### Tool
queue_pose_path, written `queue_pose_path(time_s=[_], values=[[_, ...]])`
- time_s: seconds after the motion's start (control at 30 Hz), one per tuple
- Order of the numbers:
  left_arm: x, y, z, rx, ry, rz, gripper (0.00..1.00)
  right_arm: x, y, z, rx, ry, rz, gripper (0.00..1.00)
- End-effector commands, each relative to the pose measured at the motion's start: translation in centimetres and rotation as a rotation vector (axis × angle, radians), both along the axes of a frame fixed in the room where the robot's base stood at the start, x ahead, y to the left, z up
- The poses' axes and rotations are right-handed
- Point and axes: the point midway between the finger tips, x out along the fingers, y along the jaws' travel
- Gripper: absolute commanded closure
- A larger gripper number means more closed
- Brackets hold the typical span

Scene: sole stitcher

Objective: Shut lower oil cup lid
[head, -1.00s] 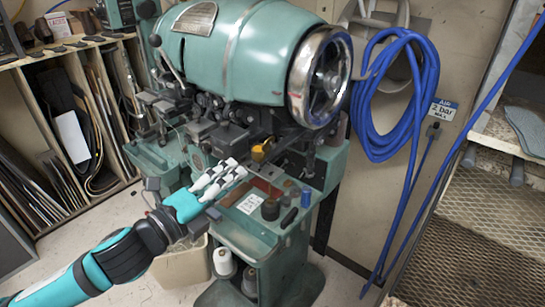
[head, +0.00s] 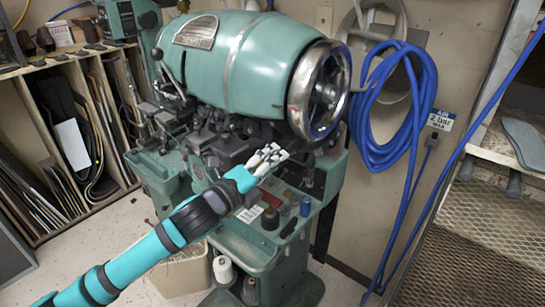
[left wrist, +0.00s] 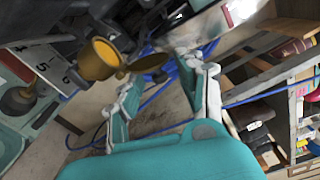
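A brass-yellow oil cup (left wrist: 98,60) shows in the left wrist view at the upper left. A darker brass flap (left wrist: 148,62) sticks out to its right and looks like its lid, standing open. My left gripper (left wrist: 165,76) is open, with nothing seen between its fingers, and the flap is near the left fingertip. I cannot tell whether they touch. In the head view, my left gripper (head: 272,156) is in front of the green stitching machine (head: 235,60), below its handwheel, and hides the cup. My right gripper is not in view.
The machine's tray holds a dark spool (head: 270,219), a blue spool (head: 305,206) and a white label (head: 249,214). A blue hose (head: 385,150) hangs on the wall at right. Shelves stand on both sides.

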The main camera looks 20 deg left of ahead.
Motion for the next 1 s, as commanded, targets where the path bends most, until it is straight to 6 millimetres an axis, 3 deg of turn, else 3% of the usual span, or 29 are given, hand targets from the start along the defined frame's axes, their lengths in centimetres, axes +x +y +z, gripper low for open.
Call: queue_pose_path(time_s=[0.33, 0.63, 1.0], values=[[0.36, -0.15, -0.09, 0.001, 0.001, -0.001, 0.62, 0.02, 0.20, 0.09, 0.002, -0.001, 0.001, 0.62], [0.35, -0.12, -0.18, 0.001, 0.003, 0.000, 1.00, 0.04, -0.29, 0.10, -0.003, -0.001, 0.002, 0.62], [0.35, -0.07, -0.31, -0.028, 0.020, 0.001, 1.00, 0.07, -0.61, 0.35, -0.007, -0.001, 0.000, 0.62]])
